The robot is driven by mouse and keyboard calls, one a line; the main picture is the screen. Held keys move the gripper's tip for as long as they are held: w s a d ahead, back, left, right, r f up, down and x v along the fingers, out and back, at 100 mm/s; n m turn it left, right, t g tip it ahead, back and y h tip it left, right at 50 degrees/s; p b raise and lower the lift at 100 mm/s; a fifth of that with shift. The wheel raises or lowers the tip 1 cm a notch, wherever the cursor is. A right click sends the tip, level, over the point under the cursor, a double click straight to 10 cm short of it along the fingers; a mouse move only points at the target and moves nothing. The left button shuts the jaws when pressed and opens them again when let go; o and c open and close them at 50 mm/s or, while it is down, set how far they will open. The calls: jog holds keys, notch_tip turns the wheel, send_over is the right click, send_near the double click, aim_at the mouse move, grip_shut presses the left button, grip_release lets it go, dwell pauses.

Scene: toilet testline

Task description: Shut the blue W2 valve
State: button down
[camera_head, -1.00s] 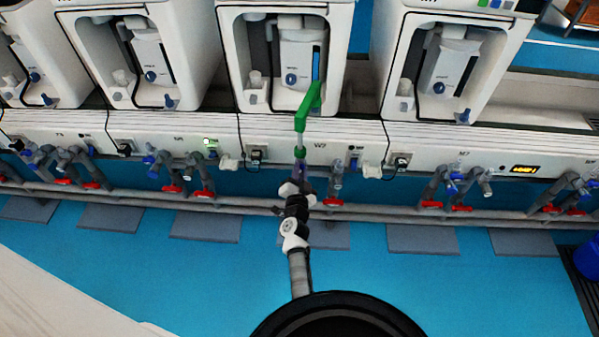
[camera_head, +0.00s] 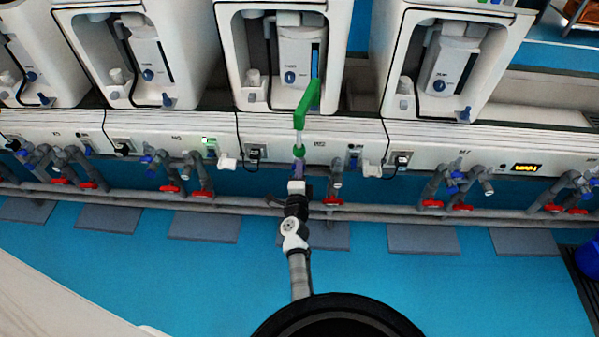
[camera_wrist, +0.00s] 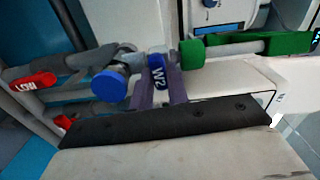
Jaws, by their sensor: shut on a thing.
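The blue W2 valve handle (camera_wrist: 157,72) is in the middle of the wrist view, with its white "W2" label sideways. My gripper (camera_wrist: 161,86) has purple fingers, one on each side of this handle, and is shut on it. In the head view my gripper (camera_head: 299,168) is at the pipes below the W2 panel (camera_head: 320,146), and the valve handle is hidden there. A round blue knob (camera_wrist: 109,85) sits just left of my fingers on a grey pipe.
A grey rod with green ends (camera_wrist: 190,53) lies close right of my fingers; its green part (camera_head: 313,95) also shows in the head view. A red LOW handle (camera_wrist: 35,82) is at the left. More pipes with red handles (camera_head: 462,207) flank the station.

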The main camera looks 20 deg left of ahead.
jog(key=shift+m, duration=0.5)
jog(key=c, duration=1.4)
grip_release()
jog(key=shift+o, duration=0.2)
jog(key=shift+s, duration=0.15)
